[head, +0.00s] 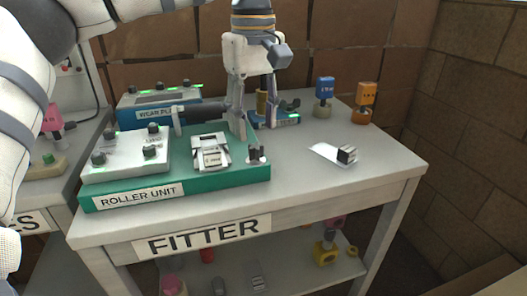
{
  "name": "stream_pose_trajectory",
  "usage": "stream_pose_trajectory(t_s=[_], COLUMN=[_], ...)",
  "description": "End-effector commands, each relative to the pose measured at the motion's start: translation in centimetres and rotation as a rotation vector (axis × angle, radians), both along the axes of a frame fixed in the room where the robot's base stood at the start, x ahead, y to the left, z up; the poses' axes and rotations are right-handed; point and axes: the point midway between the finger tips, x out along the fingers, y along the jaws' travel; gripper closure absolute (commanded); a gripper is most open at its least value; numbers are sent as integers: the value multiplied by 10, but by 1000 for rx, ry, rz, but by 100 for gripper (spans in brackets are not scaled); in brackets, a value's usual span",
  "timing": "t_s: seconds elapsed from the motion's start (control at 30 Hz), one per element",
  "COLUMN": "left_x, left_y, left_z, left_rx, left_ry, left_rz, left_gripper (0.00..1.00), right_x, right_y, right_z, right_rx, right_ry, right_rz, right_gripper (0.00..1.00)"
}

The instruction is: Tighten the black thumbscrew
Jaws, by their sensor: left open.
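My left gripper (255,125) points down over the back right of the green roller unit base (240,172). Its two fingers are apart, with no object visibly held. A small dark knob-like part (257,155) stands at the right end of the base, just in front of and below the fingers. A dark wing-shaped part (290,104) sits on a small blue unit (287,119) behind and right of the fingers. I cannot tell for certain which of these is the black thumbscrew. A black roller (205,112) lies left of the gripper. My right gripper is out of view.
The roller unit carries a light control box (125,155) and a silver clamp-like block (211,152). A blue box (158,103) stands behind. Blue (324,97) and orange (364,102) plug-like pieces stand at the back right. The front right tabletop is clear.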

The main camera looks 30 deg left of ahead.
Motion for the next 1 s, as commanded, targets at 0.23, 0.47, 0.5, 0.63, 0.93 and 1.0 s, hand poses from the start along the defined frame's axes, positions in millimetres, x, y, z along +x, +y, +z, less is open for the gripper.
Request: stream_pose_trajectory(t_s=[0.23, 0.47, 0.5, 0.63, 0.93, 1.0], left_x=[0, -1, -1, -4, -4, 0], left_y=[0, 0, 0, 0, 0, 0], left_z=[-11, -8, -7, 9, 14, 0], left_rx=[-1, 0, 1, 4, -3, 2], left_ry=[-2, -5, -6, -27, -46, -24], left_rz=[-1, -1, 4, 151, 711, 920], left_gripper=[57, 57, 57, 57, 57, 57], right_x=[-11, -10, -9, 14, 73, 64], right_y=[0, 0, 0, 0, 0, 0], right_z=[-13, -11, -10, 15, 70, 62], right_rx=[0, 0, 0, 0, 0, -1], right_ry=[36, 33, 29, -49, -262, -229], right_rz=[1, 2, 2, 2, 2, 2], right_gripper=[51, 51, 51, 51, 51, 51])
